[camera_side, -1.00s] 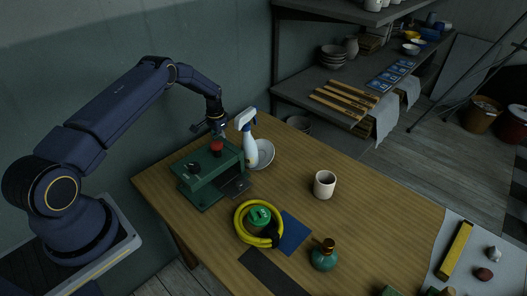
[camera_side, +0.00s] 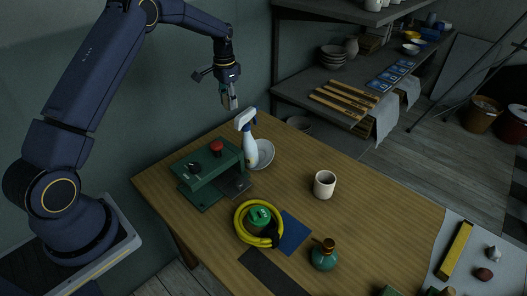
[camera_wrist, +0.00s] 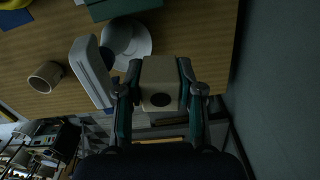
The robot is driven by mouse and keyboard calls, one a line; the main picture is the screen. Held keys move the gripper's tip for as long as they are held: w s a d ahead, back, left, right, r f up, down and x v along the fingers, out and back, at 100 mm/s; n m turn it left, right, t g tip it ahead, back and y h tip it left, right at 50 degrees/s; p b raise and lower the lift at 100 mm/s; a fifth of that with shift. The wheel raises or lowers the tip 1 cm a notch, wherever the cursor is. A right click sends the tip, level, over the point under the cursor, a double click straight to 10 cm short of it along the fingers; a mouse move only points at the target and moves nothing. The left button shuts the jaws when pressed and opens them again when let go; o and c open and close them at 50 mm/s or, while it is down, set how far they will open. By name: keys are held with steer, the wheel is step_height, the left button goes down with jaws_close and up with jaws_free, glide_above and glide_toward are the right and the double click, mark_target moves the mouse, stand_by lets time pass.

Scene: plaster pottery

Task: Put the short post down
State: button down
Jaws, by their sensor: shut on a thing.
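The short post (camera_wrist: 160,83) is a pale beige block with a dark round spot on its facing end. My gripper (camera_wrist: 158,82) is shut on it, with one finger on each side in the wrist view. In the side view my gripper (camera_side: 229,99) hangs in the air above the back edge of the wooden table (camera_side: 290,150), above and slightly left of the spray bottle. There the post is small and mostly hidden by the fingers.
A white spray bottle (camera_side: 249,148), a grey bowl (camera_side: 265,153) and a green machine with a red knob (camera_side: 205,172) stand near below. A cup (camera_side: 324,184), yellow coil (camera_side: 240,224) and green bottle (camera_side: 323,258) stand farther forward. The table's right middle is clear.

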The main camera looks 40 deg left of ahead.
steer(key=s+d+r, duration=0.2)
steer(key=d+r, duration=0.4)
steer(key=s+d+f+n, duration=0.2)
steer(key=s+d+f, duration=0.3)
steer(key=s+d, duration=0.75)
steer(key=w+d+r+m, duration=0.2)
steer(key=w+d, duration=0.2)
steer(key=w, duration=0.4)
steer(key=m, duration=0.7)
glide_above(344, 252)
step_height(344, 252, down, 20)
steer(key=shift+r, duration=0.2)
steer(key=shift+f, duration=2)
